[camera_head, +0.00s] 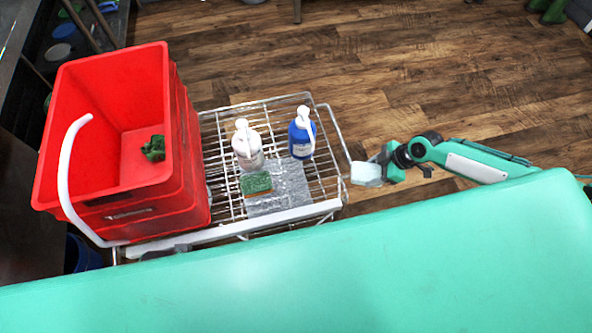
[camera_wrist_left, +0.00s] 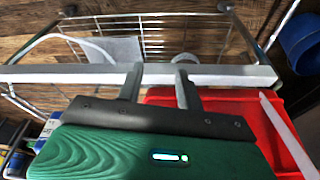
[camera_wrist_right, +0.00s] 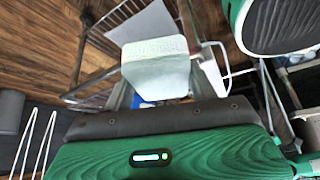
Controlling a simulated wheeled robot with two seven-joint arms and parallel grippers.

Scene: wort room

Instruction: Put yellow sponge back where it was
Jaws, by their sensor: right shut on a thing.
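A sponge with a green top and a thin yellow-orange side (camera_head: 256,184) lies on a grey cloth (camera_head: 293,184) on the wire cart. My right gripper (camera_head: 376,170) is off the cart's right side, shut on a whitish block (camera_head: 366,174). In the right wrist view the block (camera_wrist_right: 156,69) is pale, with faint raised marks on its face; I cannot tell what it is. My left gripper (camera_wrist_left: 160,88) shows in the left wrist view with its fingers apart and nothing between them, by the cart's front rail (camera_wrist_left: 70,74). In the head view it is mostly hidden.
A red crate (camera_head: 190,150) with a white handle and a dark green item (camera_head: 153,148) inside fills the cart's left side. A white pump bottle (camera_head: 247,150) and a blue one (camera_head: 300,138) stand behind the sponge. Wooden floor (camera_head: 400,70) beyond the cart is clear.

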